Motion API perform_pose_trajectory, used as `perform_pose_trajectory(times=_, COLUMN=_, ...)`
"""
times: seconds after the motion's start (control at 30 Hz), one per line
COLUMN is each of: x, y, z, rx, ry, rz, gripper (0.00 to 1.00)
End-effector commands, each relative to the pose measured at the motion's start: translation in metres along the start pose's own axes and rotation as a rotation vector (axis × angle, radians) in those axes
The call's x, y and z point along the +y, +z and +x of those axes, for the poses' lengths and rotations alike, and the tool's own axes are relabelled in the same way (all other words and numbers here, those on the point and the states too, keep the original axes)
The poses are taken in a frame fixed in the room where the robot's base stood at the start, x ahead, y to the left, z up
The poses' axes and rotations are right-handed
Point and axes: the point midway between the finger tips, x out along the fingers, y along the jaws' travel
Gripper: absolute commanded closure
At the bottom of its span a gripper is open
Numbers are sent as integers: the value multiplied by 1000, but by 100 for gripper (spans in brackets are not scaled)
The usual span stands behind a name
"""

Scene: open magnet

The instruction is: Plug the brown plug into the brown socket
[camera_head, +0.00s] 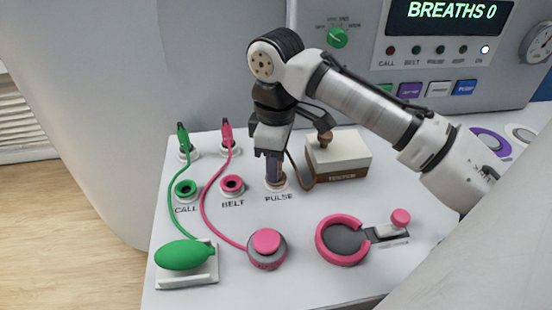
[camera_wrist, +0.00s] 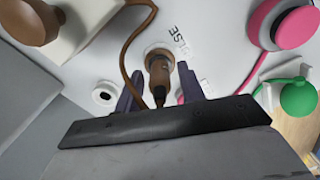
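The brown plug (camera_wrist: 159,78) stands upright at the brown socket (camera_wrist: 157,52) marked PULSE, its nose at or in the ring; I cannot tell how deep it sits. My gripper (camera_head: 274,178) points down over the socket (camera_head: 276,187). In the wrist view my gripper (camera_wrist: 160,88) has its two fingers on either side of the plug, with a gap visible on each side, so it is open around the plug. A brown cord (camera_head: 299,178) runs from the plug to the tester box (camera_head: 340,165). In the head view the fingers mostly hide the plug.
The green socket (camera_head: 186,190) and pink socket (camera_head: 232,186) lie to the left, with green (camera_head: 183,139) and pink (camera_head: 227,136) plugs parked behind. A white-rimmed hole (camera_wrist: 104,95) is beside the gripper. A pink ring (camera_head: 342,239) and pink button (camera_head: 267,244) stand in front.

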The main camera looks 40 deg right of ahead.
Motion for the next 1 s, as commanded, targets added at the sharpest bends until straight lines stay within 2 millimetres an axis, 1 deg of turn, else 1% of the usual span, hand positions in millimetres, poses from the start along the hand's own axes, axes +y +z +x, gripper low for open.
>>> perform_pose_trajectory(times=0.3, x=0, y=0, z=-1, rx=0, ry=0, rz=0, gripper=55)
perform_pose_trajectory(times=0.37, x=0, y=0, z=-4, rx=0, ry=1, rz=0, gripper=55)
perform_pose_trajectory(times=0.47, x=0, y=-1, z=-14, rx=1, ry=1, rz=0, gripper=55)
perform_pose_trajectory(times=0.57, x=0, y=-1, z=-33, rx=2, ry=2, rz=-1, gripper=55)
perform_pose_trajectory(times=0.83, x=0, y=0, z=-97, rx=-1, ry=2, rz=2, gripper=55)
perform_pose_trajectory(times=0.9, x=0, y=0, z=-110, rx=-2, ry=3, rz=2, gripper=55)
perform_pose_trajectory(times=1.0, x=0, y=0, z=-125, rx=-3, ry=2, rz=2, gripper=55)
